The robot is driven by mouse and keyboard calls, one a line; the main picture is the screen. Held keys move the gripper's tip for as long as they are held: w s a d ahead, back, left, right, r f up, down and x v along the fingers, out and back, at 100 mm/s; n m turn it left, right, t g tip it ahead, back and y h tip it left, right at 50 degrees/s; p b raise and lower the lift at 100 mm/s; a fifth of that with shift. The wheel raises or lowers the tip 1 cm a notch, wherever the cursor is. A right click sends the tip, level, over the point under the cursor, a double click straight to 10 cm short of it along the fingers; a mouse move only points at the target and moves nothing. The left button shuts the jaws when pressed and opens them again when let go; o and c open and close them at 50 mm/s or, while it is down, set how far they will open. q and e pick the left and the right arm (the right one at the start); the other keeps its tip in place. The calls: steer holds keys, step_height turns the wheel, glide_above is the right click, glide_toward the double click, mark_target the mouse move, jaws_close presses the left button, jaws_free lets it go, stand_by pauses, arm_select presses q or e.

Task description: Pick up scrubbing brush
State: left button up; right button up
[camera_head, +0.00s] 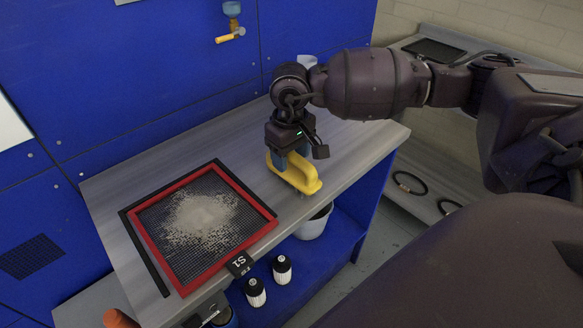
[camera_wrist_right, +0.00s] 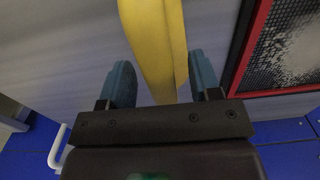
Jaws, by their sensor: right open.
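The scrubbing brush (camera_head: 297,176) has a yellow handle and lies on the grey bench top, right of the red-framed screen. My right gripper (camera_head: 290,158) is directly above the brush, pointing down. In the right wrist view, the yellow handle (camera_wrist_right: 158,45) runs between the two open blue-grey fingers (camera_wrist_right: 160,85), with a gap on the left side and a smaller one on the right. Whether a finger touches the handle cannot be told. The brush's underside is mostly hidden. My left gripper is not in view.
The red-framed mesh screen (camera_head: 262,208) with pale lint lies on the bench (camera_head: 110,195). A white bucket (camera_head: 313,224) and two black-and-white jars (camera_head: 282,270) stand below, on the blue shelf. A blue panel wall with a yellow-handled valve (camera_head: 230,36) rises behind.

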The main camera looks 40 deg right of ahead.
steer(key=shift+f, duration=0.2)
steer(key=c, duration=1.1)
steer(key=shift+o, duration=0.2)
steer(key=shift+r, duration=0.15)
step_height(320, 180, up, 20)
steer(key=p, duration=0.1)
steer(key=o, duration=0.4)
jaws_close()
